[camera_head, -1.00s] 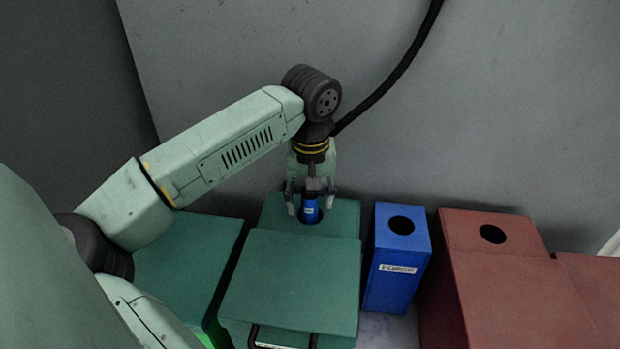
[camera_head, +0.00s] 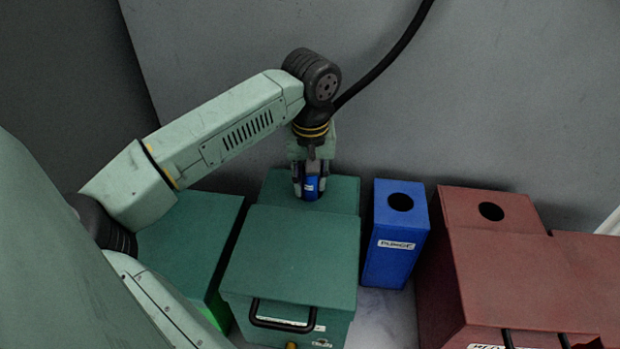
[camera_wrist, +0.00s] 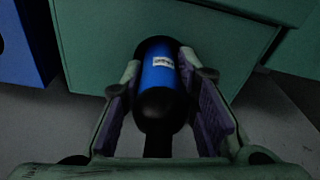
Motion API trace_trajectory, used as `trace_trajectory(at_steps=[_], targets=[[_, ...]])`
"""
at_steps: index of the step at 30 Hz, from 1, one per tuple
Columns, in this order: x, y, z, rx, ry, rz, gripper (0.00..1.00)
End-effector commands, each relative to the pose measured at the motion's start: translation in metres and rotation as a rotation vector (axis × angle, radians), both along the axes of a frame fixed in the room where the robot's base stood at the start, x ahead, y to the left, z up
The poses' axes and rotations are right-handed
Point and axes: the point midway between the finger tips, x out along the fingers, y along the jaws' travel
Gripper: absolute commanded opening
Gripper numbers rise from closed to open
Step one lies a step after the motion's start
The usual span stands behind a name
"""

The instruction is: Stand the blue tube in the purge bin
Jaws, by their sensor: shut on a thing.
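My gripper (camera_head: 310,189) points down over the rear top of the green cabinet and is shut on the blue tube (camera_head: 312,185). The tube is upright between the fingers, at the cabinet's round hole. How much of its lower end is in the hole is hidden. In the wrist view the blue tube (camera_wrist: 160,75), with black ends and a small white label, lies between the two jaws (camera_wrist: 165,105). The purge bin (camera_head: 396,245) is a tall blue box to the right, with a round dark hole in its top and a white label reading PURGE.
The green cabinet (camera_head: 290,255) has a black front handle. A red cabinet (camera_head: 520,270) with a round hole in its rear top stands right of the purge bin. A grey wall (camera_head: 500,90) is close behind. A narrow gap separates the green cabinet from the purge bin.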

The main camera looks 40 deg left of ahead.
Motion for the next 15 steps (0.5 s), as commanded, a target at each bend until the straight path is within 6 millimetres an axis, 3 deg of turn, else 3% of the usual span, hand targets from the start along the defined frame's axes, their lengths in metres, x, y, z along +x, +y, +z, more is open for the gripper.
trace_trajectory(at_steps=[7,15], targets=[[0.0001,-0.0001,0.0001,0.000,0.000,0.000,0.01],[0.0002,0.0001,0.0032,0.001,-0.001,0.000,0.00]])
